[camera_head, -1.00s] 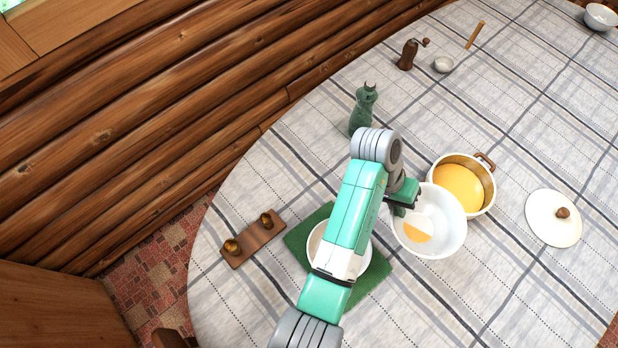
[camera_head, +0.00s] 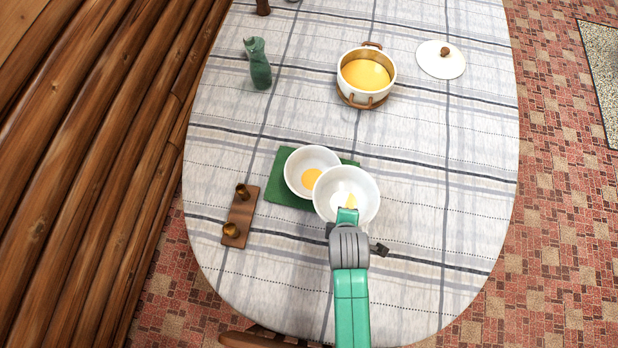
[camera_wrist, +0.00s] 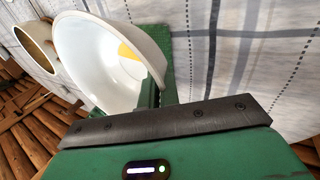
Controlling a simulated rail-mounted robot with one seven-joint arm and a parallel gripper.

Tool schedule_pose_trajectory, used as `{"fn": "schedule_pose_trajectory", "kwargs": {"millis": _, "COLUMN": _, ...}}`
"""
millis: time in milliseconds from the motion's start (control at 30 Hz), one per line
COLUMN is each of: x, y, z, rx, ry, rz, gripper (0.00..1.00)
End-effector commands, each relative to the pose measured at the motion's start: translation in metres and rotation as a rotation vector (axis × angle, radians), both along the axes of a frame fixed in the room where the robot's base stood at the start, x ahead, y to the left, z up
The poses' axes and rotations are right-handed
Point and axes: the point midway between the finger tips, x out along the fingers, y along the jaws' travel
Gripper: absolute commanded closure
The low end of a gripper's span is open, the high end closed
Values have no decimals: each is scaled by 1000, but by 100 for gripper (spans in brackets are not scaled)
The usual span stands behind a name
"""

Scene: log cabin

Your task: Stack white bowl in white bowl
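One white bowl (camera_head: 300,162) with a yellow patch inside sits upright on the green mat (camera_head: 288,196). A second white bowl (camera_head: 365,200), also with a yellow patch inside, overlaps its lower right side in the head view; it is beside it, not nested in it. My gripper (camera_head: 347,214) is at the near rim of this second bowl and appears shut on it. In the wrist view this bowl (camera_wrist: 95,65) is large and tilted in the picture, its rim at the finger. Whether the two bowls touch, and the exact grip, cannot be told.
The pot (camera_head: 348,92) with yellow contents stands farther back, its lid (camera_head: 432,65) to the right. A green bottle (camera_head: 258,66) stands at the back left. A wooden board (camera_head: 238,218) with two small brown pieces is left of the mat. The cloth to the right is clear.

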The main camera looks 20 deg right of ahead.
Motion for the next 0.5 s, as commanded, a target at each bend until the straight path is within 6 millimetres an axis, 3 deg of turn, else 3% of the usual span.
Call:
{"fn": "schedule_pose_trajectory", "kwargs": {"millis": 100, "x": -19, "y": -12, "z": 4, "rx": -1, "ry": -1, "rz": 59, "gripper": 100}}
{"fn": "schedule_pose_trajectory", "kwargs": {"millis": 300, "x": -27, "y": -17, "z": 6, "rx": -1, "ry": 0, "rz": 98, "gripper": 100}}
{"fn": "schedule_pose_trajectory", "kwargs": {"millis": 367, "x": -24, "y": -16, "z": 5, "rx": -1, "ry": 0, "rz": 100, "gripper": 100}}
{"fn": "schedule_pose_trajectory", "kwargs": {"millis": 500, "x": 6, "y": -7, "z": 3, "rx": -1, "ry": -1, "rz": 101, "gripper": 100}}
